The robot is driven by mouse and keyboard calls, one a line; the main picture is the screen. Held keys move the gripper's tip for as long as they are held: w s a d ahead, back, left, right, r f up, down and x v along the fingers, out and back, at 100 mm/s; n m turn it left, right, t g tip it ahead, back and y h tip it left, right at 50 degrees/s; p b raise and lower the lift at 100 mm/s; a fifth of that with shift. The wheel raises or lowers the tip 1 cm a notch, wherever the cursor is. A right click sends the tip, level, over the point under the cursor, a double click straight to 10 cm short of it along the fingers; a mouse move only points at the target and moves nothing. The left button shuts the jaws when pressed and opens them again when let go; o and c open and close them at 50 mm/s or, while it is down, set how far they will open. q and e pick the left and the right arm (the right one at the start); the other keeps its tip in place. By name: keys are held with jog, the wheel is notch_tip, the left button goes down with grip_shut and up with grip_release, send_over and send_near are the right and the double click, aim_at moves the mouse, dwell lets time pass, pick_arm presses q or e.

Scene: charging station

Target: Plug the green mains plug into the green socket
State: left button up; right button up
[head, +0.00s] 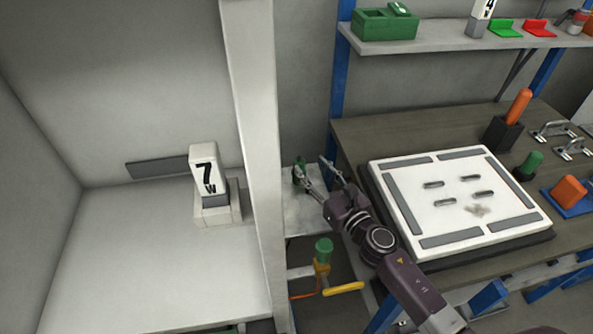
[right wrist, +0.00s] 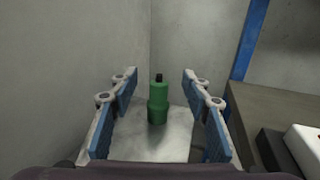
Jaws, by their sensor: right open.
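A green plug-like piece (right wrist: 158,102) with a dark tip stands upright on a light metal surface (right wrist: 145,147) in the right wrist view. It lies between and beyond my right gripper's open fingers (right wrist: 158,105), with gaps on both sides. In the head view the green piece (head: 300,168) is partly hidden behind a fingertip of my right gripper (head: 312,165). Lower down, another green cylindrical piece (head: 324,249) sits on a yellow body with a yellow handle. I cannot tell for sure which green piece is the socket. My left gripper is not in view.
A white pillar (head: 255,150) stands close left of the gripper. A workbench (head: 380,135) with a white slotted board (head: 398,184) is on the right. A shelf (head: 420,42) holds a green box (head: 384,25).

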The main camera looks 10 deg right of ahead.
aim_at(302, 167)
notch_tip(302, 167, down, 4)
jog(key=b, duration=0.3)
jog(key=shift+f+b, duration=0.1)
jog(key=shift+b, duration=0.25)
jog(key=shift+f+b, duration=0.65)
jog(key=shift+f, duration=0.05)
jog(key=shift+w, duration=0.1)
jog(key=shift+x, duration=1.7)
jog(key=x, duration=0.4)
jog(key=shift+w+a+f, duration=0.1)
jog(key=shift+w, duration=0.1)
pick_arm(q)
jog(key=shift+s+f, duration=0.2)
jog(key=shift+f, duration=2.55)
pick_arm(e)
grip_shut()
